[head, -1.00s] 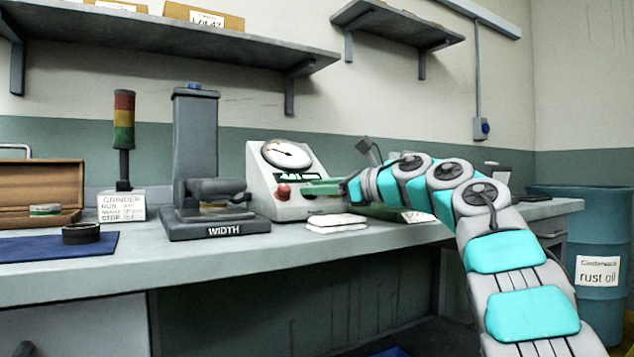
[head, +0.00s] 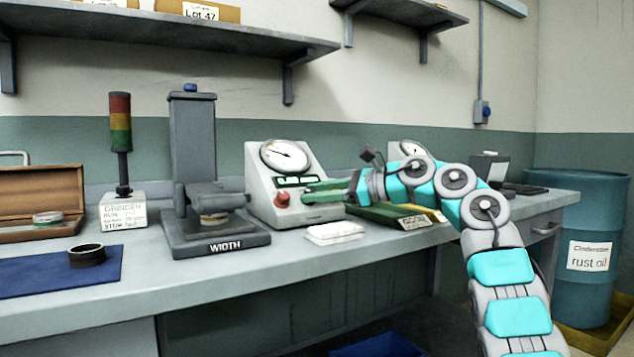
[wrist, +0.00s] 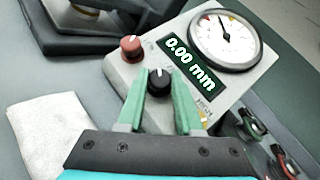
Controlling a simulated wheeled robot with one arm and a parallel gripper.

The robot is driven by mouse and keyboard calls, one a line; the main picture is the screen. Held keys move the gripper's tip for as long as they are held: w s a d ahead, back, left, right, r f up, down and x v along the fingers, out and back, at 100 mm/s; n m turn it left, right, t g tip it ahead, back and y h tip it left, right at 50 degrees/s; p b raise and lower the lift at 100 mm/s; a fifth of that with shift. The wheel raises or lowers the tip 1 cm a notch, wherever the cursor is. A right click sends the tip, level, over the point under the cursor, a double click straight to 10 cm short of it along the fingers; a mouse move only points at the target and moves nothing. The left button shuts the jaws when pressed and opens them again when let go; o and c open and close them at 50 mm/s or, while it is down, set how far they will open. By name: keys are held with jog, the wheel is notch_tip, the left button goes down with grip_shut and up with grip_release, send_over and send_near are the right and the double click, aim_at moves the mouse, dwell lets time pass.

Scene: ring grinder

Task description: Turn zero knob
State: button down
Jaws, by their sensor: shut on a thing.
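The gauge box (head: 262,205) is pale, with a round dial (head: 285,156) and a lit display; in the wrist view the display (wrist: 190,65) reads 0.00 mm. A red knob (head: 282,200) shows on its front; it also shows in the wrist view (wrist: 131,47). Right of the red knob is a black knob (wrist: 160,80) with a white mark. My gripper (wrist: 163,88) has its green fingers on either side of the black knob and is shut on it. In the head view my gripper (head: 308,190) hides the black knob.
White folded cloths (head: 335,232) lie in front of the box. The WIDTH stand (head: 213,240) is to its left, with a signal tower (head: 121,130) beyond. A dark ring (head: 87,256) sits on a blue mat.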

jog(key=shift+n+g+p, duration=0.3)
jog(key=shift+p, duration=0.15)
jog(key=shift+r, duration=0.1)
jog(key=c, duration=0.6)
grip_release()
jog(key=shift+o, duration=0.2)
jog(key=v, duration=0.7)
jog(key=shift+s+d, duration=0.15)
jog(key=shift+d, duration=0.2)
